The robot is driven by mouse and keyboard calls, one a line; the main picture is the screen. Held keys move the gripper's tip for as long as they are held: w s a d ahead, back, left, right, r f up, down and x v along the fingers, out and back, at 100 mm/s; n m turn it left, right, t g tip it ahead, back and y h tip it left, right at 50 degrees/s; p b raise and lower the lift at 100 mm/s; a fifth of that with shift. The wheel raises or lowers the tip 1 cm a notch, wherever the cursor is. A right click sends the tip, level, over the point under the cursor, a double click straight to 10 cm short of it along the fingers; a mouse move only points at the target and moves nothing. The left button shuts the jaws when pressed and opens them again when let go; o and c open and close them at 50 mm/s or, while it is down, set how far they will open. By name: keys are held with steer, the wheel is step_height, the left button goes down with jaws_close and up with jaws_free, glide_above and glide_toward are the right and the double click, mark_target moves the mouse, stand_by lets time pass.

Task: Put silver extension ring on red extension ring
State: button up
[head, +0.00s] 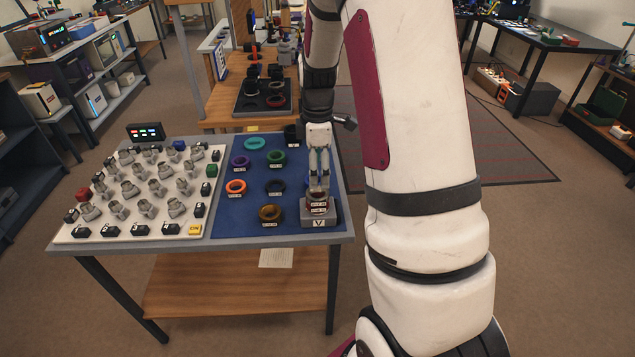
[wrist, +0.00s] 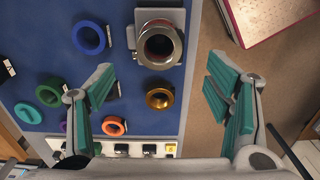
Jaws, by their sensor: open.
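The silver extension ring (wrist: 158,46) shows in the wrist view on a grey stand at the top. In the head view the small stack (head: 318,201) sits on the grey stand (head: 319,223) at the blue mat's right front corner. My gripper (head: 319,184) is just above it, fingers pointing down. In the wrist view my gripper (wrist: 160,88) is open, with its fingers wide apart and nothing between them gripped.
Several other rings lie on the blue mat, among them orange (head: 236,187), purple (head: 240,161), green (head: 276,157), teal (head: 255,143) and amber (head: 270,213). A white panel (head: 135,231) with several grey fittings fills the table's left. The table's right edge is close beside the stand.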

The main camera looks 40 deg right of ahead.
steer(key=s+a+r+m+t, duration=0.1)
steer(key=s+a+r+m, duration=0.25)
steer(key=a+r, duration=0.4)
steer(key=s+a+r+m+t, duration=0.15)
steer(key=s+a+r, duration=0.3)
steer(key=r, duration=0.55)
steer(key=s+a+r+m+t, duration=0.1)
steer(key=s+a+m, duration=0.2)
steer(key=s, duration=0.4)
steer(key=s+a+m, duration=0.3)
steer(key=s+a, duration=0.1)
steer(key=s, duration=0.3)
steer(key=shift+s+a+r+t, duration=0.2)
steer(key=shift+a+r+t, duration=0.15)
steer(key=shift+r, duration=0.05)
